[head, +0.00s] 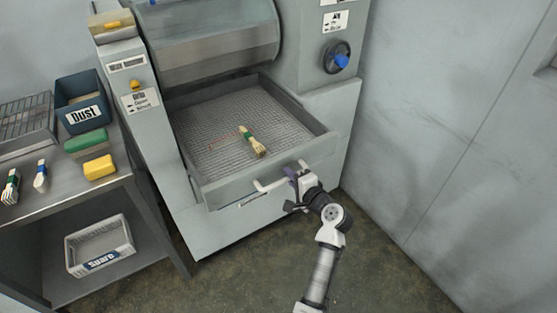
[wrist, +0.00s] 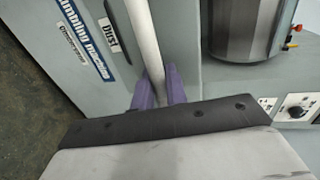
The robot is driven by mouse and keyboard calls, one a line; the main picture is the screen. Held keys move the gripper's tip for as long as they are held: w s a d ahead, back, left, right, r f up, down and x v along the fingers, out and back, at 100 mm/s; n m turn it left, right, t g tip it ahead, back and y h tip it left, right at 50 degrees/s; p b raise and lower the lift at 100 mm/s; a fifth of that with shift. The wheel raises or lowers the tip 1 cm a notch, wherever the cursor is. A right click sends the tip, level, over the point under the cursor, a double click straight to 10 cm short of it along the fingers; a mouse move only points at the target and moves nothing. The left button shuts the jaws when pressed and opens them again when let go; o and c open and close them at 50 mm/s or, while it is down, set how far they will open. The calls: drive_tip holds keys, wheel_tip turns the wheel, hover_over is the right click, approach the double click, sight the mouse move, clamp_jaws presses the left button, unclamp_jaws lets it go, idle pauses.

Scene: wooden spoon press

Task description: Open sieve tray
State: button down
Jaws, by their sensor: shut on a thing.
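The sieve tray (head: 198,185) is a grey drawer with a mesh floor, pulled partly out of the machine's front. A white bar handle (head: 268,185) runs along its front face. My gripper (head: 291,172) is at the right part of this handle, with its purple fingers shut on the bar. In the wrist view the handle (wrist: 146,45) runs between the two purple fingers of my gripper (wrist: 160,88). A brush with pale bristles and a green band (head: 252,142) lies on the mesh inside the tray.
A metal table (head: 60,200) on the left holds a dark "Dust" bin (head: 80,100), a wire rack, a green block, a yellow block and brushes. A "Spare" crate (head: 100,247) sits on its lower shelf. The floor in front is clear; a wall (head: 440,130) stands at the right.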

drive_tip(key=f+v, duration=0.1)
drive_tip(key=v, duration=0.6)
drive_tip(key=shift+s+d+f+p, duration=0.25)
drive_tip(key=shift+s+d+p, duration=0.05)
drive_tip(key=shift+s, duration=0.15)
drive_tip(key=c, duration=1.5)
unclamp_jaws()
drive_tip(key=b+v, duration=0.2)
drive_tip(key=v, duration=1.1)
drive_tip(key=shift+s+d, duration=0.25)
drive_tip(key=shift+s, duration=0.05)
